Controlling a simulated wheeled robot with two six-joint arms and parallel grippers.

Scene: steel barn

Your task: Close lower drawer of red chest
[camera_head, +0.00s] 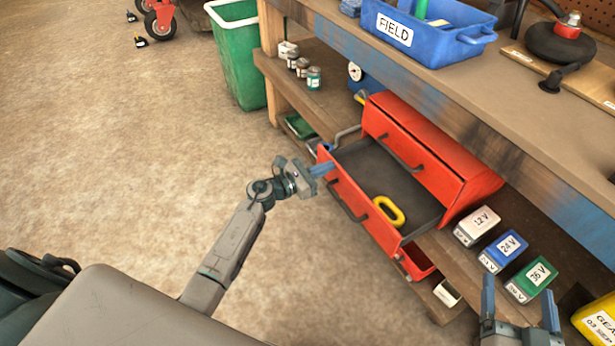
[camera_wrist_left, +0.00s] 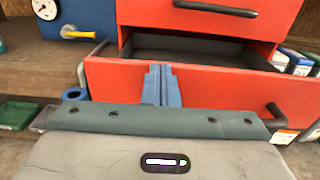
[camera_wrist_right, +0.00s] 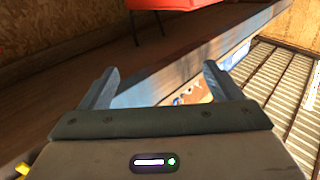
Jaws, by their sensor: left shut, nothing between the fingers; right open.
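The red chest (camera_head: 440,150) lies on the lower shelf of the workbench, its upper drawer (camera_head: 405,158) shut. Its lower drawer (camera_head: 362,212) is pulled out, with a dark inside and a yellow ring-like thing (camera_head: 390,210) in it. My left gripper (camera_head: 325,170) is shut and empty at the left end of the drawer front. In the left wrist view its fingertips (camera_wrist_left: 161,85) overlap the red drawer front (camera_wrist_left: 215,90), left of the dark handle (camera_wrist_left: 280,116); I cannot tell whether they touch. My right gripper (camera_head: 520,295) is open and empty, low at the right; the right wrist view shows its spread fingers (camera_wrist_right: 162,80).
Battery boxes, white (camera_head: 477,226), blue (camera_head: 503,250) and green (camera_head: 531,279), stand right of the chest. A small red bin (camera_head: 416,262) sits by the drawer's near right corner. Jars (camera_head: 314,78) and a green bin (camera_head: 238,55) are at the left. The floor before the drawer is free.

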